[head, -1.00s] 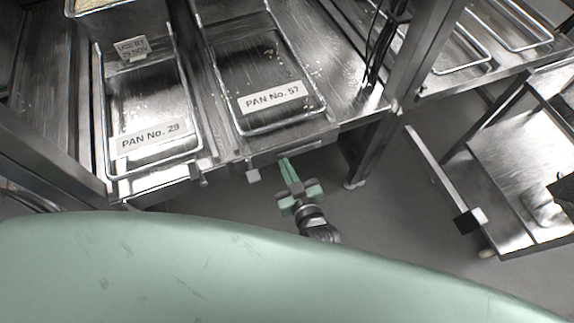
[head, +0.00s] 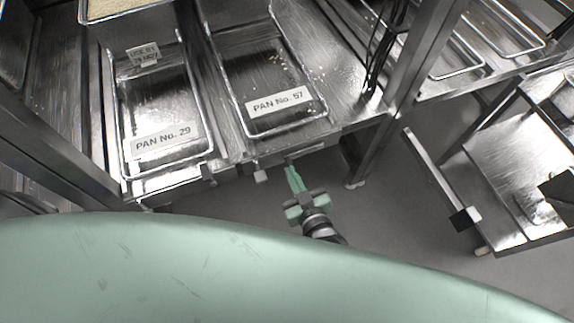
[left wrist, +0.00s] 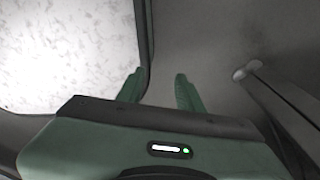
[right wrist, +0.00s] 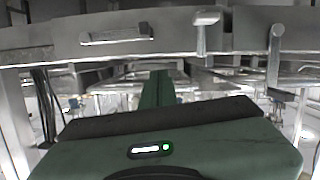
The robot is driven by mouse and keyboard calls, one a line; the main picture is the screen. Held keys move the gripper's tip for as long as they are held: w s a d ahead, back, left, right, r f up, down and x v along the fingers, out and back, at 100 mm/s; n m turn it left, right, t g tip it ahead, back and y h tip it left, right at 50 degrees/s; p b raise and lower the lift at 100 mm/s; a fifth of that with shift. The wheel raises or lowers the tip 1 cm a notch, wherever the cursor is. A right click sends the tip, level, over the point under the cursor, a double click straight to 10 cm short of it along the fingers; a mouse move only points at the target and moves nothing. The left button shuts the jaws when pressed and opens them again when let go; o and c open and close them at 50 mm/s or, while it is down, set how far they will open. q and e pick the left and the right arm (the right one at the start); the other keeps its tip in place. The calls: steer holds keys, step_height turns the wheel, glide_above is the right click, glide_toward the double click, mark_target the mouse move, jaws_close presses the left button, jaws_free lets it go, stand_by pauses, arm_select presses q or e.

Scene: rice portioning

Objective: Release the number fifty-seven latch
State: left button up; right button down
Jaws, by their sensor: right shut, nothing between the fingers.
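The pan labelled PAN No. 57 (head: 313,118) sits in the counter, right of PAN No. 29 (head: 212,135). A small square latch knob (head: 260,176) sticks out from the counter front below pan 57. It appears to be the knob (right wrist: 206,18) in the right wrist view. My right gripper (head: 290,168) is shut and empty, pointing at the counter front just right of this knob and apart from it. Its closed fingers also show in the right wrist view (right wrist: 157,88). My left gripper (left wrist: 157,80) is open and empty; the head view does not show it.
A second knob (head: 208,178) sits below pan 29. A slim handle (head: 305,153) lies on the counter front, right of the pan 57 knob. A metal post (head: 375,140) and a cart (head: 510,180) stand to the right. Grey floor (head: 385,215) lies open between.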

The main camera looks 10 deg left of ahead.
arm_select(q)
steer(key=shift+w+d, duration=0.25)
steer(key=shift+w, duration=0.4)
arm_select(e)
steer(key=v, duration=0.5)
steer(key=shift+s+d+r, duration=0.15)
steer(key=shift+s+d, duration=0.05)
steer(key=shift+d, duration=0.2)
arm_select(q)
steer(key=shift+s, duration=0.15)
